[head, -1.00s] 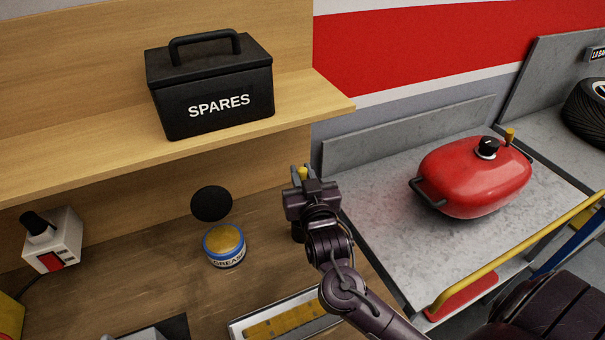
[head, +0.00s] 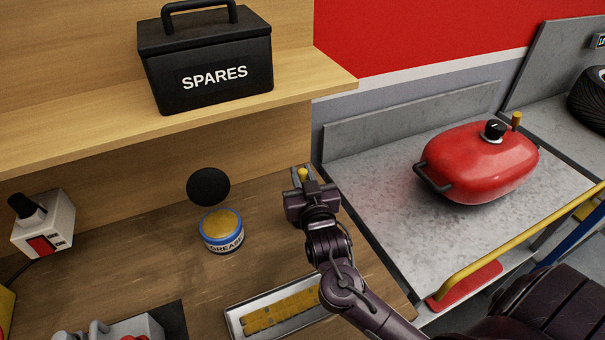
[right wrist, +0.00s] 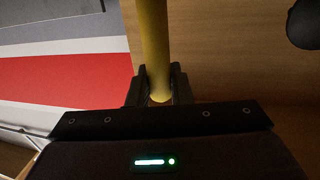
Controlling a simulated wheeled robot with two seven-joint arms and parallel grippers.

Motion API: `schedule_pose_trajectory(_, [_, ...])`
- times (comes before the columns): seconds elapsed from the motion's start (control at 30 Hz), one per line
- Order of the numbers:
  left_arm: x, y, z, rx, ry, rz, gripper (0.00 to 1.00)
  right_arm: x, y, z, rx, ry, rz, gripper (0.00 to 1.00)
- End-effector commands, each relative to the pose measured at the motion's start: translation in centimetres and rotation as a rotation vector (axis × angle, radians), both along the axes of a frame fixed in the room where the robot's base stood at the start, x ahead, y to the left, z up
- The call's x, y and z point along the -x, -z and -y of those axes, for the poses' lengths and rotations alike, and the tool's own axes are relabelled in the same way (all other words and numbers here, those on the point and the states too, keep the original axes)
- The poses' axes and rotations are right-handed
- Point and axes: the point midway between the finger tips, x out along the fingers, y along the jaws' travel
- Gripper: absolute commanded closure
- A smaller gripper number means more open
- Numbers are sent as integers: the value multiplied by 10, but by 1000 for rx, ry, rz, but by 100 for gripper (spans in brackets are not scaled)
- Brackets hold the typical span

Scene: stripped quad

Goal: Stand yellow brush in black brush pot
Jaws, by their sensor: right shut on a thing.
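My right gripper (head: 303,178) is shut on the yellow brush (head: 303,173), above the right part of the wooden bench. In the head view only a small yellow end shows between the fingers. In the right wrist view the brush's yellow handle (right wrist: 153,45) runs up out of the frame from between the fingers of the right gripper (right wrist: 158,88). The brush's bristles are not seen. My left gripper is not in view.
A blue and white grease tin (head: 222,231) and a black disc (head: 208,187) are left of the gripper. A shelf (head: 313,84) with a black SPARES box (head: 205,65) is above. A metal tray (head: 275,309) lies in front. A red tank (head: 480,162) stands right.

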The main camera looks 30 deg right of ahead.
Motion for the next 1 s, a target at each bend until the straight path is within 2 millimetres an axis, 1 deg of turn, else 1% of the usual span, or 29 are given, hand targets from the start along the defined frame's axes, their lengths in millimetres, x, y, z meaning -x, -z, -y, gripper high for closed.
schedule_pose_trajectory(0.1, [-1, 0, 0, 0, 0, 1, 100, 0, 0, 0, 0, 0, 0, 100])
schedule_pose_trajectory(0.13, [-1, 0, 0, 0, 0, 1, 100, 0, 0, 0, 0, 0, 0, 79])
schedule_pose_trajectory(0.3, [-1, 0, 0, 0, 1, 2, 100, 0, 0, 0, 0, 0, 0, 56])
schedule_pose_trajectory(0.57, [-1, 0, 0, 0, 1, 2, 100, 0, 0, 0, 0, 0, -1, 56])
schedule_pose_trajectory(0.67, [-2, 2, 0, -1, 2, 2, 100, 6, 2, -2, -1, 0, -2, 56])
schedule_pose_trajectory(0.77, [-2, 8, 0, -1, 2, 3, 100, 20, 4, -5, -3, 0, -3, 56])
schedule_pose_trajectory(1.0, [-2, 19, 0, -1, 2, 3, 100, 59, 3, -15, -3, -1, -2, 56])
